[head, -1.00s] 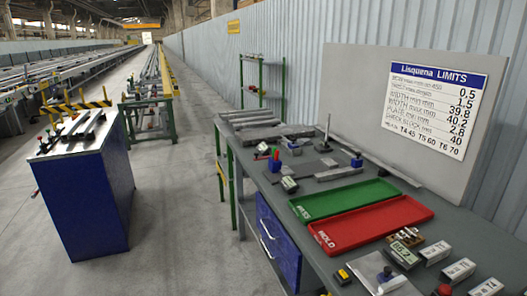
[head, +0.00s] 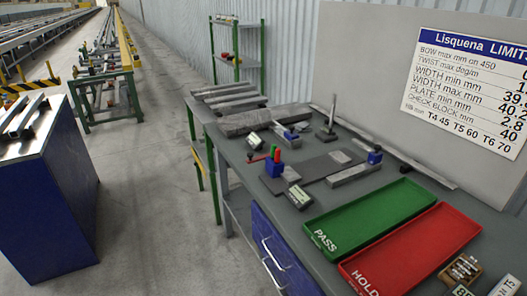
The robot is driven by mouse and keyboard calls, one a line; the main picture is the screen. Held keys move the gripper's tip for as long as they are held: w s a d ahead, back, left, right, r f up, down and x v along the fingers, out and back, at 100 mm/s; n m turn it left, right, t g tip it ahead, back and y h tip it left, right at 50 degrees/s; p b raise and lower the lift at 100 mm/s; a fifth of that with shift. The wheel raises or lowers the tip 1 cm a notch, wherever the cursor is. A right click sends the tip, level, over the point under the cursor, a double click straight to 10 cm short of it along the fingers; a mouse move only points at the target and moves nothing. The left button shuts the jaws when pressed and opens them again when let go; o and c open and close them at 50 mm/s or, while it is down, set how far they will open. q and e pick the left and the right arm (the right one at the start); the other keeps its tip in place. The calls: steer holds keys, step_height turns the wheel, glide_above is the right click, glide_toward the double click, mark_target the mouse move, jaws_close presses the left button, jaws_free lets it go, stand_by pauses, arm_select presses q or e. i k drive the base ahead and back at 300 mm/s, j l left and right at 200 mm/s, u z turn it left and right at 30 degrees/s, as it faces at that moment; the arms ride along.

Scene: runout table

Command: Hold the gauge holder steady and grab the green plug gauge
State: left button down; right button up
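The gauge holder (head: 273,169) is a small blue block standing on the grey bench, left of the green tray. Neither of my grippers is in view.
A digital readout (head: 299,197) lies just in front of the holder, and a dark plate (head: 322,167) lies to its right. The green PASS tray (head: 366,212) and red HOLD tray (head: 418,245) lie nearer. A blue cabinet (head: 45,205) stands left across a clear floor aisle.

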mark_target(273, 147)
steer(key=z, duration=0.3)
steer(key=i+j+z, duration=0.3)
steer(key=j+z, duration=0.25)
steer(key=i+j+z, duration=0.3)
steer(key=k, duration=0.1)
